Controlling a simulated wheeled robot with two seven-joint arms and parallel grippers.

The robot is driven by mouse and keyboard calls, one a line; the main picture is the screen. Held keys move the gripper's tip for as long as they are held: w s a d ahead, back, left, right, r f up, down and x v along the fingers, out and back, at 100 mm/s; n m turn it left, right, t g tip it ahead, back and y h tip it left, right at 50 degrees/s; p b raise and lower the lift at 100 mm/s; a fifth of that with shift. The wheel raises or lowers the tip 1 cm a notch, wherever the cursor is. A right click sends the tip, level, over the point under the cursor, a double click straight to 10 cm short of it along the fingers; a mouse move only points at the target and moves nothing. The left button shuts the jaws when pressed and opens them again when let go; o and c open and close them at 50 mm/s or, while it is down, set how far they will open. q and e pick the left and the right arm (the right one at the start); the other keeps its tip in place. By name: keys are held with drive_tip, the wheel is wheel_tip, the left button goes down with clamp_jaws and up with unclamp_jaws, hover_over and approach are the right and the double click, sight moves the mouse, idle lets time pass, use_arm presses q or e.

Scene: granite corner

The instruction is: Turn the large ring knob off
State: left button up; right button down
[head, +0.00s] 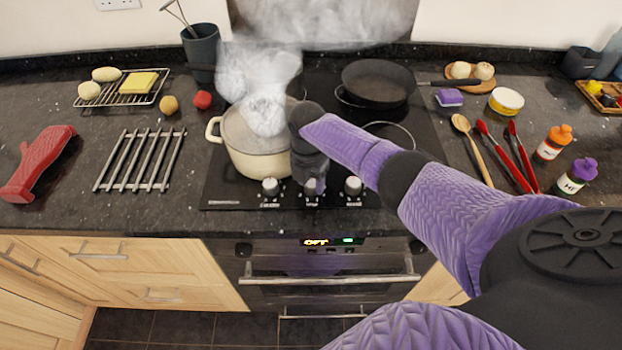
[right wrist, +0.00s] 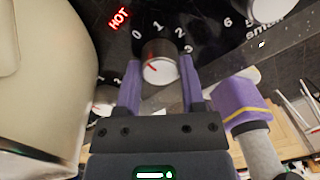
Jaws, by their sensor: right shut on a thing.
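Three silver-and-white knobs line the hob's front edge: left (head: 270,187), middle (head: 314,187) and right (head: 353,187). My right gripper (head: 312,182) reaches down to the middle knob and hides part of it. In the right wrist view, my right gripper (right wrist: 161,80) has its two purple fingers closed on either side of this knob (right wrist: 160,70). Its red line points up and left, towards the 0 side of the printed numbers. A red HOT sign (right wrist: 118,18) glows beside them. Which ring the knob serves is not readable. My left gripper is out of view.
A steaming cream pot (head: 252,150) stands on the hob just left of my right gripper. A black pan (head: 378,84) sits at the back right. A wire rack (head: 140,160) is on the left.

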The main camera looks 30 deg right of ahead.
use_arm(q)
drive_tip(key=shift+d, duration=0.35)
use_arm(e)
drive_tip(key=shift+c, duration=2.4)
unclamp_jaws()
drive_tip(key=shift+o, duration=1.4)
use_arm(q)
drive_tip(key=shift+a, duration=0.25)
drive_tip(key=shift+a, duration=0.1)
